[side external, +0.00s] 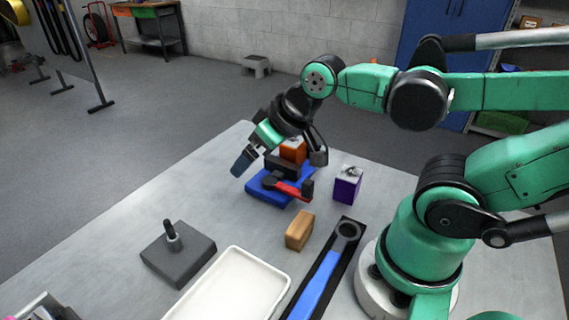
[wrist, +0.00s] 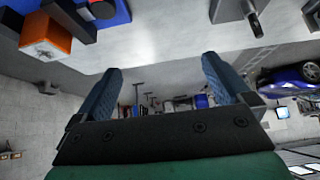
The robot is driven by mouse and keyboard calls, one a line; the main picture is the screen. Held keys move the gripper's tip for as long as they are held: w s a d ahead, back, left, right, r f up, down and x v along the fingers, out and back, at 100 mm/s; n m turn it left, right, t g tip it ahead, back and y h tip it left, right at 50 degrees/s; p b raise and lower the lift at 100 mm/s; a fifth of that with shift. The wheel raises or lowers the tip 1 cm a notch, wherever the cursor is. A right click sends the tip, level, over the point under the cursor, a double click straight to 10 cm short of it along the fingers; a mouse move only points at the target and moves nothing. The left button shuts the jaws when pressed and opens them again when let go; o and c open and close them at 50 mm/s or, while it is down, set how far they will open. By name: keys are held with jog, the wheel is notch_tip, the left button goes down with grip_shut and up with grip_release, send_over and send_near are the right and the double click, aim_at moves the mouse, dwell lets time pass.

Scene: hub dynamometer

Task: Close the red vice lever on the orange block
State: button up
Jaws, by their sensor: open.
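The vice has a blue base (side external: 256,191) on the grey table, with dark jaws. The orange block (side external: 293,152) sits at its back, partly hidden by my wrist and the dark jaw. The red lever (side external: 288,189) lies across the front of the vice, with a dark end at the right. In the wrist view, the orange block (wrist: 46,37) and part of the blue base (wrist: 112,12) show at the upper left; the red lever is not clearly seen. My gripper (side external: 241,164) is above and left of the vice, open, with nothing between its blue fingers (wrist: 160,78).
A purple block (side external: 346,188) stands right of the vice, and a tan block (side external: 299,231) in front. A dark block with a post (side external: 177,252), a white tray (side external: 232,288) and a blue wrench (side external: 318,289) lie nearer. The table's left part is clear.

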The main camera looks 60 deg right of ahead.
dwell(0.3)
jog(key=shift+c, duration=1.3)
jog(key=shift+s+d+f+g+h, duration=0.15)
jog(key=shift+s+d+f+g, duration=0.15)
jog(key=shift+d+g, duration=0.3)
jog(key=shift+s+d+f+g+h, duration=0.15)
jog(key=shift+d+f+g, duration=0.25)
jog(key=shift+d, duration=0.25)
jog(key=c, duration=0.3)
jog(key=g, duration=0.5)
send_over(308, 182)
jog(key=shift+w+f, duration=0.2)
jog(key=shift+f, duration=1.05)
jog(key=shift+c, duration=0.2)
jog(key=shift+s+d+f, duration=0.1)
jog(key=shift+s+f, duration=0.05)
jog(key=shift+f, duration=2.65)
jog(key=shift+c, duration=0.2)
grip_shut()
